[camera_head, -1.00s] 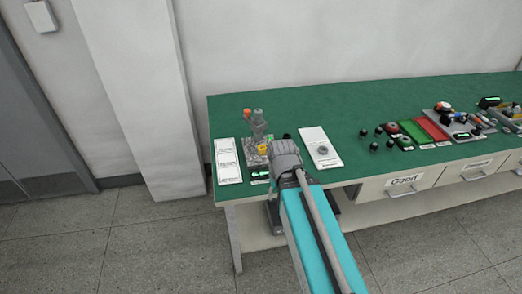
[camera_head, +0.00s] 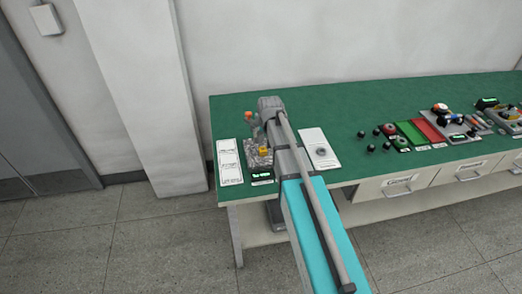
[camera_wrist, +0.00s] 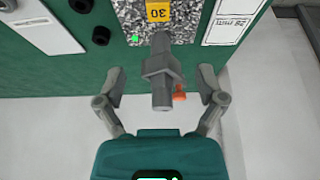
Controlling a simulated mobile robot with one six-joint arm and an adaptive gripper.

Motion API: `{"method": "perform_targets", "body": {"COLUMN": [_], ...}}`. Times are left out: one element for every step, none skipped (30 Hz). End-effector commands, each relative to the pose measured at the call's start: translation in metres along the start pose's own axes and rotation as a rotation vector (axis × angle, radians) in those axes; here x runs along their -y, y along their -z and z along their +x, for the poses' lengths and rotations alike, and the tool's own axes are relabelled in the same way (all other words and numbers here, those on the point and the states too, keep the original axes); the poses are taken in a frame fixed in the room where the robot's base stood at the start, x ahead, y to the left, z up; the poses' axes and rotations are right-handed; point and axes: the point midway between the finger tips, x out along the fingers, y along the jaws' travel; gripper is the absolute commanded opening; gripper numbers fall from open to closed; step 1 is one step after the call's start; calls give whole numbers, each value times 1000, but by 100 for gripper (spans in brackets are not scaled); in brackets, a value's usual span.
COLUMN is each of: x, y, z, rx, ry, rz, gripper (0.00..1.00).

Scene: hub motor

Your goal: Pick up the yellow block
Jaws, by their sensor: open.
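The yellow block (camera_head: 264,151), marked "30", sits on a speckled grey base (camera_head: 252,161) at the left end of the green table. In the wrist view the yellow block (camera_wrist: 158,12) shows at the top edge, beyond my fingertips and partly cut off by the frame. My gripper (camera_wrist: 160,78) is open, with its fingers spread wide. A grey post with an orange part (camera_wrist: 162,75) appears between the fingers, and the block is not between them. In the head view my arm hides the fingers.
A white paper sheet (camera_head: 229,162) lies left of the base. A white plate with a grey disc (camera_head: 319,145) lies to the right. Several black knobs (camera_head: 371,147) and green and red trays (camera_head: 412,132) are farther right. The table's back strip is clear.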

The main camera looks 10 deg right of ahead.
Motion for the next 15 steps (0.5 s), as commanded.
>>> {"method": "perform_targets", "body": {"x": [0,0,0,0,0,0,0,0,-1,-1,-1,-1,-1,-1,-1], "y": [0,-1,-1,-1,-1,-1,-1,-1,-2,-2,-2,-2,-2,-2,-2], "z": [0,0,0,0,0,0,0,1,1,2,3,4,6,8,10], "rx": [0,0,0,0,1,1,1,1,1,1,1,1,1,1,2], "ry": [0,0,0,0,0,0,0,0,0,0,-1,-1,-1,-1,-1], "rz": [0,0,0,0,1,1,1,1,1,1,1,1,1,1,1], "gripper": [89,89,89,89,89,89,89,89,89,89,89,89,89,89,89]}}
